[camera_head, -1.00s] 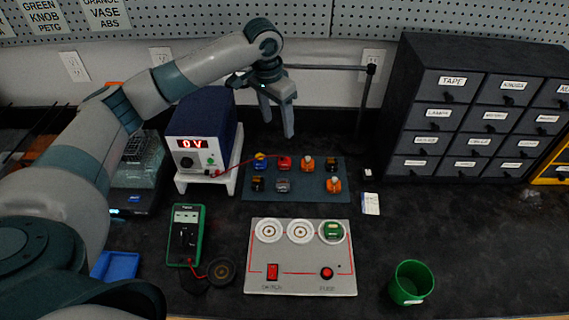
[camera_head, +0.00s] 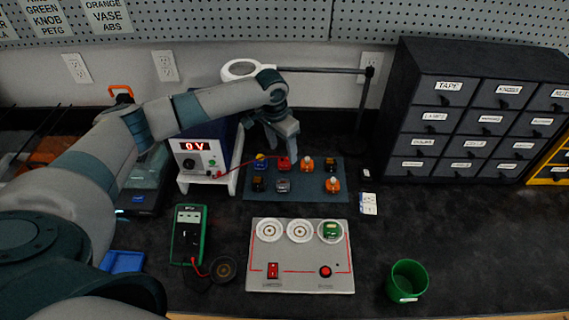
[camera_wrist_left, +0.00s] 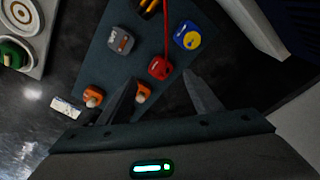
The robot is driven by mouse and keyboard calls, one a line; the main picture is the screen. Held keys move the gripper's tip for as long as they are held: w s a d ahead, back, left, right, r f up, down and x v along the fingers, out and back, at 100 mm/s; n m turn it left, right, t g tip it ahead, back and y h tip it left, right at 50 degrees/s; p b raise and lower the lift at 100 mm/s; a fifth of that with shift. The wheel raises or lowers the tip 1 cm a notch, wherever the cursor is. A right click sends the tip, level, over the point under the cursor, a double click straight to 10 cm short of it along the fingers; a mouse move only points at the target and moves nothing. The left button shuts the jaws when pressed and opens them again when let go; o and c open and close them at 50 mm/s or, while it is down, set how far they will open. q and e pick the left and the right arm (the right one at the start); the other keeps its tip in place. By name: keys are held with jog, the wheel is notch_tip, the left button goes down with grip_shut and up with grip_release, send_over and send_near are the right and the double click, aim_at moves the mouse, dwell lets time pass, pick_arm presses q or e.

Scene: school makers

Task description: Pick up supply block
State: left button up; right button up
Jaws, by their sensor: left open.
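Several small blocks sit on a dark blue mat (camera_head: 308,194). A red block (camera_head: 284,163) is in the back row, with a red lead reaching it; it also shows in the wrist view (camera_wrist_left: 159,69). I cannot read which block is the supply block. A blue and yellow block (camera_head: 260,162) is left of the red one, and an orange block (camera_head: 307,164) is right of it. A grey block (camera_head: 282,186) is in front. My left gripper (camera_head: 283,154) is open and empty above the back row, its fingertips (camera_wrist_left: 160,80) either side of the red block in the wrist view. My right gripper is out of view.
A power supply (camera_head: 200,160) reading 0 V stands on a white stand left of the mat. A circuit board (camera_head: 300,280) with a green block, a green multimeter (camera_head: 188,236) and a green cup (camera_head: 406,280) are in front. Dark drawers (camera_head: 460,110) stand right.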

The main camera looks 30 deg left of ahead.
aim_at(284, 162)
pick_arm(q)
jog(key=shift+f+p, duration=0.5)
jog(key=shift+f, duration=0.05)
jog(key=f, duration=0.2)
jog(key=f+p, duration=0.1)
jog(key=shift+w+d+f, duration=0.1)
jog(key=shift+w, duration=0.2)
jog(key=shift+w+f, duration=0.1)
jog(key=shift+f, duration=0.3)
jog(key=c, duration=1.1)
